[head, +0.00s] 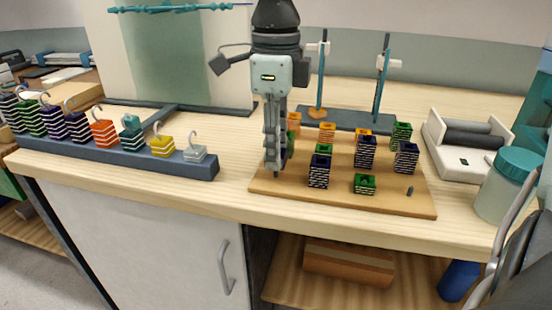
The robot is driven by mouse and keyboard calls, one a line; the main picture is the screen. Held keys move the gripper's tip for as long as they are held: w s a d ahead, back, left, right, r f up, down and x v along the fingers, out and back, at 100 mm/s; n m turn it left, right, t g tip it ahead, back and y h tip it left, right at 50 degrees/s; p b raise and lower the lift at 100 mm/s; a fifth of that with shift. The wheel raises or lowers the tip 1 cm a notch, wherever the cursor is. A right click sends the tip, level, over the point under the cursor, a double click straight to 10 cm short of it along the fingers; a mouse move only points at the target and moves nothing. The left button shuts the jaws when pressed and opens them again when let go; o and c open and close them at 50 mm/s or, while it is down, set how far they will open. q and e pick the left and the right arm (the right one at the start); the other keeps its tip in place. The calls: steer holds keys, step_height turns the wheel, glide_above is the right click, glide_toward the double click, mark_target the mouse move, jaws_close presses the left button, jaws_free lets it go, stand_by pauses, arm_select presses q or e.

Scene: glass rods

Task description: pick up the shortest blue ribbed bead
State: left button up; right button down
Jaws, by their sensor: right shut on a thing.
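Ribbed square beads stand in rows on a wooden board (345,203). A tall dark blue bead (319,172) is in the front row. Another blue bead (365,152) stands behind it to the right, and a third blue bead (406,158) is at the board's right side. My right gripper (274,165) points down over the board's left end. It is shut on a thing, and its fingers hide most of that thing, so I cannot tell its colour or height. A green bead (290,146) shows partly behind the fingers. My left gripper is not in view.
A short green bead (364,184) and a bare peg (409,191) are at the board's front right. Orange beads (326,122) stand at the back. A stand (345,121) is behind. A long rack (120,157) with hooked blocks is left, a jar (508,185) right.

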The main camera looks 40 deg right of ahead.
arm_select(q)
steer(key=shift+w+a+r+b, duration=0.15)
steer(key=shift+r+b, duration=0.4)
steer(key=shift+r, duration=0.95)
arm_select(e)
steer(key=a+r, duration=0.8)
steer(key=a, duration=0.3)
steer(key=shift+w+a+r, duration=0.25)
steer(key=shift+w+a, duration=0.1)
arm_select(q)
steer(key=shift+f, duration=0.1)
